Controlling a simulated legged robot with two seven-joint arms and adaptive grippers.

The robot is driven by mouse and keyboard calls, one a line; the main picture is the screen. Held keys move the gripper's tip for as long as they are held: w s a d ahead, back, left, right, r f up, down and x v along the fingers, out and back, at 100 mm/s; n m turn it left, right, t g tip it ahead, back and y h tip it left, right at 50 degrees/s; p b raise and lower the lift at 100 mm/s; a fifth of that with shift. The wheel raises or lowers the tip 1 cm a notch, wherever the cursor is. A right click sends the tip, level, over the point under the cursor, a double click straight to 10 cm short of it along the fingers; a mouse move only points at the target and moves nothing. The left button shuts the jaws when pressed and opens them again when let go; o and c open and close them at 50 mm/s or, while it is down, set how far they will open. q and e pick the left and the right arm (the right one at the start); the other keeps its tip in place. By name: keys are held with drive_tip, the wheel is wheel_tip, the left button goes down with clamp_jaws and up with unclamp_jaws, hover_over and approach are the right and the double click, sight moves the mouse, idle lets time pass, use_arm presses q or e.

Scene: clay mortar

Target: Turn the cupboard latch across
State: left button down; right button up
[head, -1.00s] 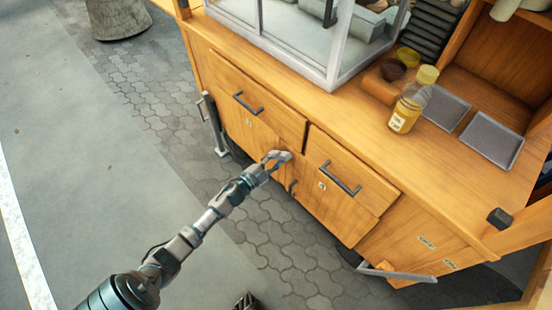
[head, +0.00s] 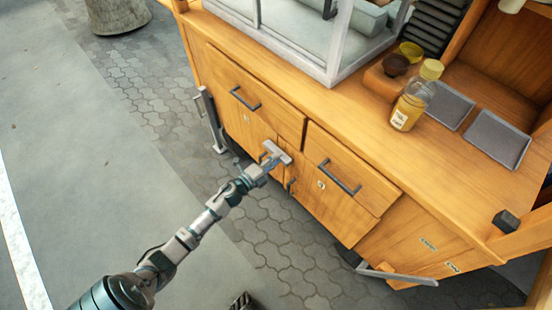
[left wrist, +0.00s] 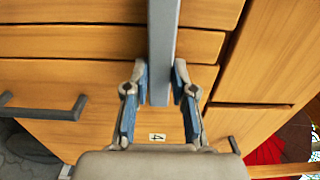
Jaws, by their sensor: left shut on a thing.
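My left gripper (head: 279,151) is at the front of the wooden cupboard (head: 345,225), near the seam between its drawers and doors. In the left wrist view the gripper (left wrist: 160,72) has a finger on each side of a flat grey bar (left wrist: 163,40), which looks like the latch, and is shut on it. The bar runs from the top edge of that view down between the fingers. In the head view the gripper hides most of the latch. My right gripper is not in view.
Dark drawer handles (head: 340,178) and (head: 245,99) stick out on both sides of my gripper. A yellow bottle (head: 415,95) and two grey trays (head: 496,138) stand on the counter.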

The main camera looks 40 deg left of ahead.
use_arm(q)
drive_tip(key=shift+s+d+f+m, duration=0.1)
drive_tip(key=shift+d+f+m, duration=0.2)
drive_tip(key=shift+d, duration=0.1)
drive_tip(key=c, duration=1.1)
unclamp_jaws()
drive_tip(key=shift+o, duration=0.7)
drive_tip(key=shift+r, duration=0.15)
drive_tip(key=shift+a, duration=0.1)
drive_tip(key=s, duration=1.2)
drive_tip(key=shift+a, duration=0.45)
drive_tip(key=shift+w, duration=0.1)
